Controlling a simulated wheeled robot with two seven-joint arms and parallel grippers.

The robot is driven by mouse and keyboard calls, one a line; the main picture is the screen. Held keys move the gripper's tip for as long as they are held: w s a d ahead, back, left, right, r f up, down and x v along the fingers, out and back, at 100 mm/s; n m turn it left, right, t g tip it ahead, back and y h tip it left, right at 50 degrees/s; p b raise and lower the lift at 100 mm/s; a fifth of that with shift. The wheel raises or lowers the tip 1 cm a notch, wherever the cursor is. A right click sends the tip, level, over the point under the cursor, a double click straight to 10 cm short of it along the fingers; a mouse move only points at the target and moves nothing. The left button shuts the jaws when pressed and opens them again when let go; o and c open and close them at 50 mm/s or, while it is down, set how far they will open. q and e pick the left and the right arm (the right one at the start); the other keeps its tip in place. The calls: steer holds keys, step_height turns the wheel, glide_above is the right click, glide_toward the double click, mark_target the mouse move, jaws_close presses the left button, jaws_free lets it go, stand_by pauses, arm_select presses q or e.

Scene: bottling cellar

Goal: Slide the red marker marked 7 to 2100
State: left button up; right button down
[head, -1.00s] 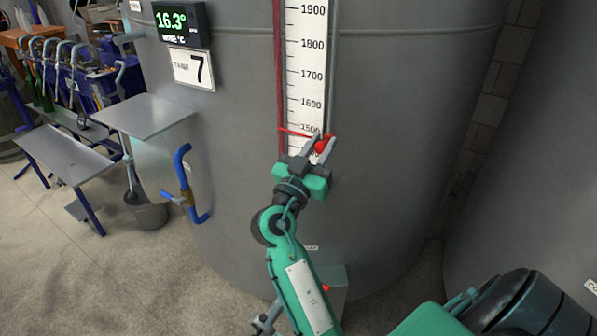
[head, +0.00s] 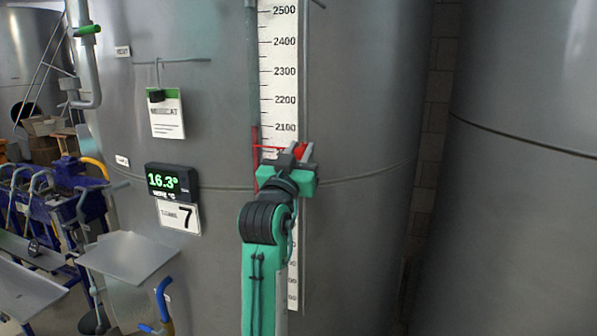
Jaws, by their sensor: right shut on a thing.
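The red marker (head: 300,151) sits on the white level scale (head: 266,60) of tank 7, with its thin red pointer reaching left across the scale. The pointer lies a little below the 2100 figure. My right gripper (head: 294,154) is shut on the marker, and its fingers partly hide it and the scale there. Any number on the marker cannot be read. My left gripper is not in view.
A sight tube (head: 254,150) runs along the scale's left edge, red up to about the 2100 figure. A display (head: 171,181) reading 16.3° and a tank 7 sign (head: 179,217) are at left. Another tank (head: 525,180) stands at right.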

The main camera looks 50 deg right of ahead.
mark_target(305, 124)
steer(key=shift+r+p, duration=0.75)
steer(key=shift+r, duration=1.4)
steer(key=c, duration=1.2)
jaws_free()
steer(key=shift+c, duration=0.2)
steer(key=shift+f, duration=0.15)
